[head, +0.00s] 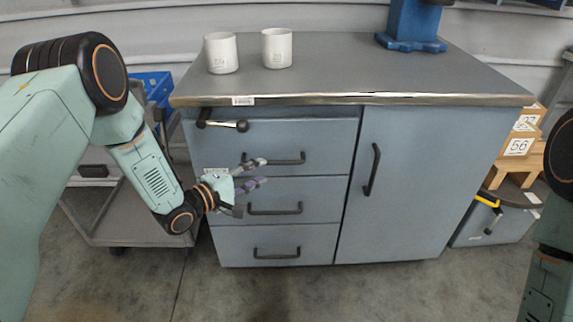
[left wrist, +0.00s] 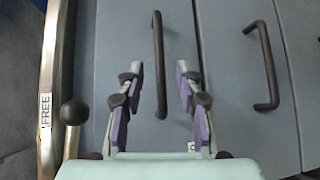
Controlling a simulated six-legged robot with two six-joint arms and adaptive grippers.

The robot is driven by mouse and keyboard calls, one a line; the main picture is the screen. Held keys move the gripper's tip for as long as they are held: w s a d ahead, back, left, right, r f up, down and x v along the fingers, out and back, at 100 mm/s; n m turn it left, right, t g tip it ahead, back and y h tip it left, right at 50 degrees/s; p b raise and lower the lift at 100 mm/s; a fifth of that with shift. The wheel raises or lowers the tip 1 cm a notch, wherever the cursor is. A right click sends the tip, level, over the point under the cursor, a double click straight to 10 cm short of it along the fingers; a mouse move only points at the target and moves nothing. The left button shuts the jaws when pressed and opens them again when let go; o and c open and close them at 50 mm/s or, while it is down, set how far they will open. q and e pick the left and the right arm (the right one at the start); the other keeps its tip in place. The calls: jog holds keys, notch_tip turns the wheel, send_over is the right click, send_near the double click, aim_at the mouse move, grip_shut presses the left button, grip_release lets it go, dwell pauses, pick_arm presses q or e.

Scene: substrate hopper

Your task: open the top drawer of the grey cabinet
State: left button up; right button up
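The grey cabinet (head: 420,190) has three drawers on its left side and a door on its right. The top drawer (head: 325,135) looks shut, flush with the others. Its dark bar handle (head: 275,158) also shows in the left wrist view (left wrist: 158,65). My left gripper (head: 262,171) is open and empty in front of the drawers. In the left wrist view its fingers (left wrist: 159,70) lie on either side of the top handle; contact cannot be told. My right gripper is out of view.
Two white mugs (head: 221,53) and a blue stand (head: 412,25) are on the cabinet top. The middle drawer's handle (head: 275,209) is just below my left gripper. A grey cart (head: 130,235) stands at left, wooden blocks (head: 517,145) at right. The floor in front is clear.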

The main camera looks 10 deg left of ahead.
aim_at(273, 164)
pick_arm(q)
jog(key=shift+n, duration=0.3)
jog(key=shift+b+x, duration=1.5)
jog(key=shift+x, duration=2.2)
jog(key=shift+w+a, duration=0.15)
jog(key=shift+a, duration=0.05)
jog(key=shift+c, duration=0.4)
grip_shut()
